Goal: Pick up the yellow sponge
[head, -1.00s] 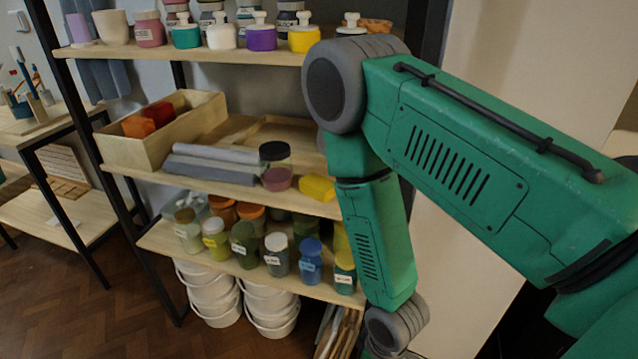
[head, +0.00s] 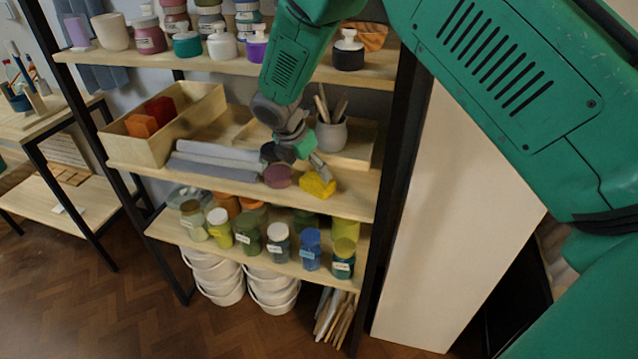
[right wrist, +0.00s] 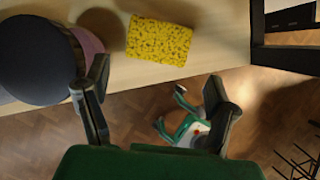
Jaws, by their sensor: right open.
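The yellow sponge (head: 316,187) lies on the middle shelf near its front edge, just right of a mauve jar (head: 278,177). In the right wrist view the speckled sponge (right wrist: 158,41) lies flat on the wood, ahead of the fingers. My right gripper (head: 303,165) is open and empty, reaching down over the shelf just above the sponge; one finger partly overlaps it in the head view. In the right wrist view my right gripper (right wrist: 158,78) has its two fingers spread wide, with the sponge beyond the gap.
The dark-lidded jar (right wrist: 36,62) is close to the left finger. Grey rolls (head: 215,168), a wooden box (head: 195,118) and a tool cup (head: 331,134) share the shelf. The upper shelf (head: 375,70) is above; a black post (head: 398,150) stands right.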

